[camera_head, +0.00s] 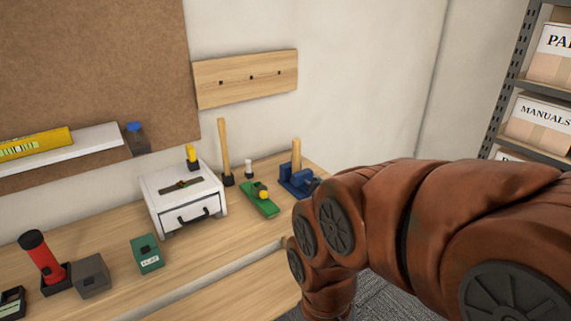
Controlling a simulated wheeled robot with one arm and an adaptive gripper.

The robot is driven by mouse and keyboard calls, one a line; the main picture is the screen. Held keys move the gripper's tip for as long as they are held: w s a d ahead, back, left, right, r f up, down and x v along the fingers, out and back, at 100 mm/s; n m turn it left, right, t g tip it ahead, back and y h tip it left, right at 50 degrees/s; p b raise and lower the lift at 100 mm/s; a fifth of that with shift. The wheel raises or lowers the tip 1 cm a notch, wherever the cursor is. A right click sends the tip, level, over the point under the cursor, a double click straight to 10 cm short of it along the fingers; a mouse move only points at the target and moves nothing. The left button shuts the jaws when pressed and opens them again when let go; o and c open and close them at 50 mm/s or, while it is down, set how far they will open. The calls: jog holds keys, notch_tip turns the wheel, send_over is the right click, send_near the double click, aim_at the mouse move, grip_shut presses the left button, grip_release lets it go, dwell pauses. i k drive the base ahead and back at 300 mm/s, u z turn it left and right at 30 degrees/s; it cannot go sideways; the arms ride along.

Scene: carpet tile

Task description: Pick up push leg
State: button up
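I cannot tell for sure which thing is the push leg. A tall light wooden rod (223,148) stands nearly upright in a dark foot on the workbench, behind the white box. A shorter wooden piece (296,153) stands upright at a blue vise (297,180) near the bench's right end. My arm, in a brown cover, fills the right side and bends down past the bench's front edge. My gripper is not in view; the arm runs out of the bottom of the picture.
The workbench (110,255) also holds a white drawer box (160,212), a green plane-like tool (260,202), a green box (147,254), a grey block (91,276) and a red flashlight (40,255). A pegboard strip (245,78) hangs above. Shelves with boxes (540,122) stand right.

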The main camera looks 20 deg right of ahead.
aim_at(296, 142)
jog(key=u, duration=0.65)
jog(key=i, duration=0.55)
jog(key=z, duration=0.75)
